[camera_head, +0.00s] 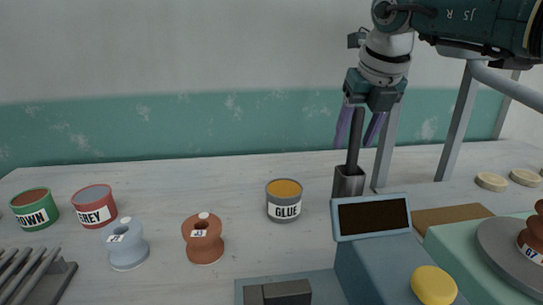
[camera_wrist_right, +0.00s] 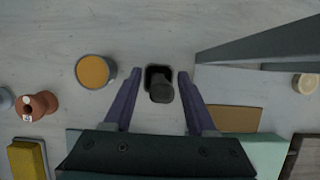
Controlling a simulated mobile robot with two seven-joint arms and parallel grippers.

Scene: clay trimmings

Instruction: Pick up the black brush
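The black brush (camera_head: 355,140) stands upright, its lower end in a small grey square holder (camera_head: 348,183) on the table. In the right wrist view the brush (camera_wrist_right: 161,92) is seen from above, end-on. My right gripper (camera_head: 354,146) points down from above, its two purple fingers apart on either side of the brush's upper part. In the right wrist view the right gripper (camera_wrist_right: 160,76) is open, with visible gaps between the brush and both fingers. My left gripper is not in view.
Grey metal legs (camera_head: 457,125) rise to the right. Brown (camera_head: 35,209) and grey (camera_head: 94,206) tins and two spools (camera_head: 203,240) are further left.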

